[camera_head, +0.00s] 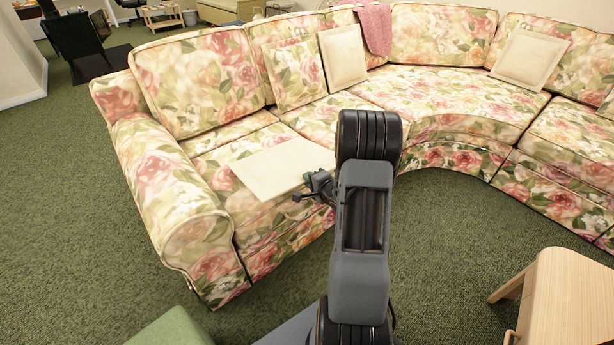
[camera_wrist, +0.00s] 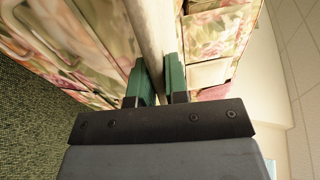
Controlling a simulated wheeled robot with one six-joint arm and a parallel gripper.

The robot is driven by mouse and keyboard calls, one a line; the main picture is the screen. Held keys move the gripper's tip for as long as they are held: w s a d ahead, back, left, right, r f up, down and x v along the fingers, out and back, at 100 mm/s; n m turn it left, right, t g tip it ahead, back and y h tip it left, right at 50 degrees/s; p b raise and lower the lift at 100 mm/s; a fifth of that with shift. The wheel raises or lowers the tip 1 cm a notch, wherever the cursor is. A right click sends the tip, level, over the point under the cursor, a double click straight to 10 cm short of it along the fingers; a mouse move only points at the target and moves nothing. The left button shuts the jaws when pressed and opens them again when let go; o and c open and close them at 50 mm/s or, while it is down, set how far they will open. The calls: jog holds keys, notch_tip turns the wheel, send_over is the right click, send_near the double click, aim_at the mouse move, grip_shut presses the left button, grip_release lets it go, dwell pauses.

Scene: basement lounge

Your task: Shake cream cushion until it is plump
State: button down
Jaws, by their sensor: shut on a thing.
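A flat cream cushion (camera_head: 281,168) is held out over the left seat of the floral sofa in the head view. My gripper (camera_head: 318,184) is shut on its right edge. In the wrist view the green fingers of my gripper (camera_wrist: 160,82) sit on both sides of the cushion (camera_wrist: 150,32), which shows edge-on as a pale strip. Two other cream cushions lean on the sofa back, one left of centre (camera_head: 343,57) and one at the right (camera_head: 530,57).
The curved floral sofa (camera_head: 450,95) spans the view, with a floral cushion (camera_head: 293,74) and a pink throw (camera_head: 375,28) on it. A wooden table (camera_head: 570,300) stands at front right. A green object (camera_head: 170,330) is at the bottom. Carpet is clear at the left.

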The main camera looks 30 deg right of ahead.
jog(key=s+r+p, duration=0.3)
jog(key=r+p, duration=0.3)
jog(key=shift+s+r, duration=0.25)
jog(key=shift+s, duration=0.05)
jog(key=shift+d, duration=0.1)
dwell(0.4)
